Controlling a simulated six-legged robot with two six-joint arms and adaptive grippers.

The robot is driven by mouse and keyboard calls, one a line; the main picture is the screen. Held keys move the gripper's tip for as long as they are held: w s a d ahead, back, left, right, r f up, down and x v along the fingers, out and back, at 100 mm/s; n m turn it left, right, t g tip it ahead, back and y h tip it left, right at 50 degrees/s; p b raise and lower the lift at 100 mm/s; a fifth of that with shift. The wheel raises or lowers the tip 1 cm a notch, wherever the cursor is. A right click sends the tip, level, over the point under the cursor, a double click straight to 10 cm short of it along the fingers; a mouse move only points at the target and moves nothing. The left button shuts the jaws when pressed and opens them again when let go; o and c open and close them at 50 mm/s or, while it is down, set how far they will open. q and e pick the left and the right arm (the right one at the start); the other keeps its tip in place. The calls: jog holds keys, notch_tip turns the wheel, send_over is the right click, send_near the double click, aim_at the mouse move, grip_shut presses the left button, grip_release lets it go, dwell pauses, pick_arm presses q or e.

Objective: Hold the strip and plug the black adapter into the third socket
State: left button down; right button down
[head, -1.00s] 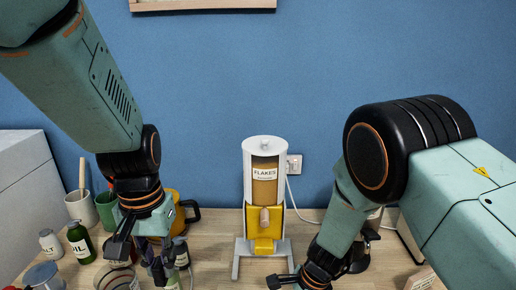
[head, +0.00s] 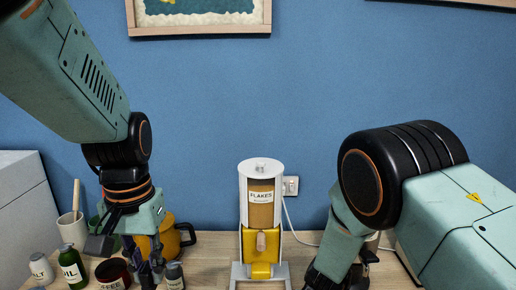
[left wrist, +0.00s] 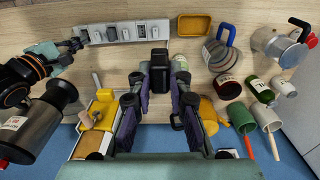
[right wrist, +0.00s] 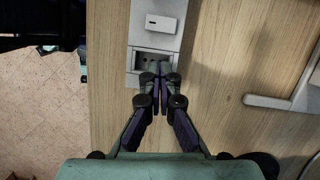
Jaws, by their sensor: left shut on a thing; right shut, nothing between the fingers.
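My left gripper (left wrist: 160,82) is shut on the black adapter (left wrist: 159,58), which sits between its fingertips in the left wrist view. The pale power strip (left wrist: 124,41) lies on the wooden table past the adapter, with several plugs or switches along it that are too small to tell apart. My right gripper (right wrist: 161,78) is shut and empty, its tips at one end of the strip (right wrist: 133,62) in the right wrist view; I cannot tell whether they touch it. A dark socket (right wrist: 152,60) and a white plug (right wrist: 163,22) show there. The strip is out of the head view.
A flakes dispenser (head: 261,215) stands mid-table by the wall. A yellow mug (head: 168,240), an oil bottle (head: 73,267) and a salt jar (head: 41,270) are on the left.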

pick_arm(q)
jog(key=shift+r, duration=2.65)
pick_arm(e)
jog(key=shift+s+f, duration=0.2)
